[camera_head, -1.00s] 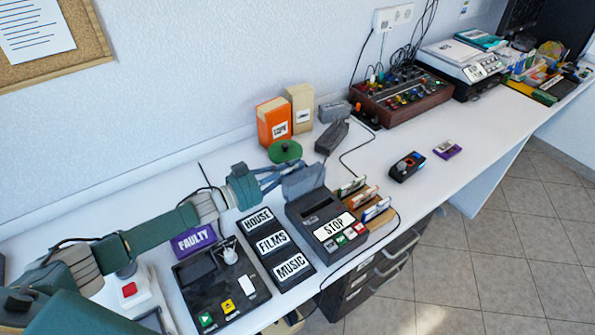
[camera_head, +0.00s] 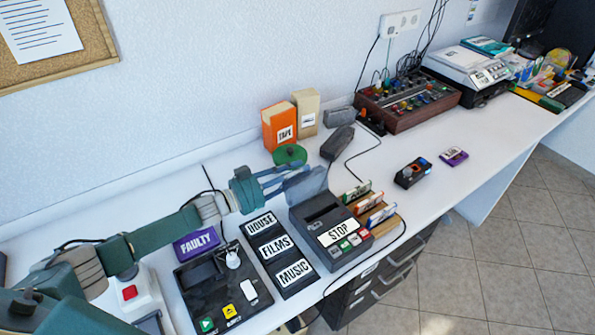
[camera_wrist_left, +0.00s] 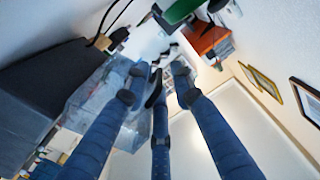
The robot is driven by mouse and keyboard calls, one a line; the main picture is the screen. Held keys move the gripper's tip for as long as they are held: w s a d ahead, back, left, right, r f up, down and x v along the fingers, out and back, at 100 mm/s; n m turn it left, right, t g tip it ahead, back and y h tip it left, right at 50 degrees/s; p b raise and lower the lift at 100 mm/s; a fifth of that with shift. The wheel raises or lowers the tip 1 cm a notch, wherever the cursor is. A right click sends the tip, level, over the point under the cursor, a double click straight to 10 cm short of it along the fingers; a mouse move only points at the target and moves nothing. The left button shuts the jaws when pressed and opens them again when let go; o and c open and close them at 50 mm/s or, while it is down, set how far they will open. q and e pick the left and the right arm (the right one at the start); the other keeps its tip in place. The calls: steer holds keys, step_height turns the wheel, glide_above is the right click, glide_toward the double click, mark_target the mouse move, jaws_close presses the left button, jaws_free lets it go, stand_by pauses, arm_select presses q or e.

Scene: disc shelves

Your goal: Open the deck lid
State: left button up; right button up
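The dark deck (camera_head: 318,211) with a STOP label stands on the white counter. Its grey, see-through lid (camera_head: 308,186) stands raised at the deck's back edge. My left gripper (camera_head: 290,176) is at the lid, reaching in from the left with its fingers spread. In the left wrist view, the fingertips (camera_wrist_left: 158,72) are apart, with nothing clearly held between them. The see-through panel (camera_wrist_left: 92,105) lies beside and partly behind the left finger; I cannot tell whether they touch. My right gripper is not in view.
A label rack (camera_head: 278,252) reading HOUSE, FILMS and MUSIC stands left of the deck. A black button panel (camera_head: 195,275) is farther left. A green reel (camera_head: 290,155) and an orange box (camera_head: 279,128) are behind. Card holders (camera_head: 372,207) adjoin the deck's right side.

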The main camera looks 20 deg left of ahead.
arm_select(q)
steer(key=shift+d+r, duration=0.1)
steer(key=v, duration=1.2)
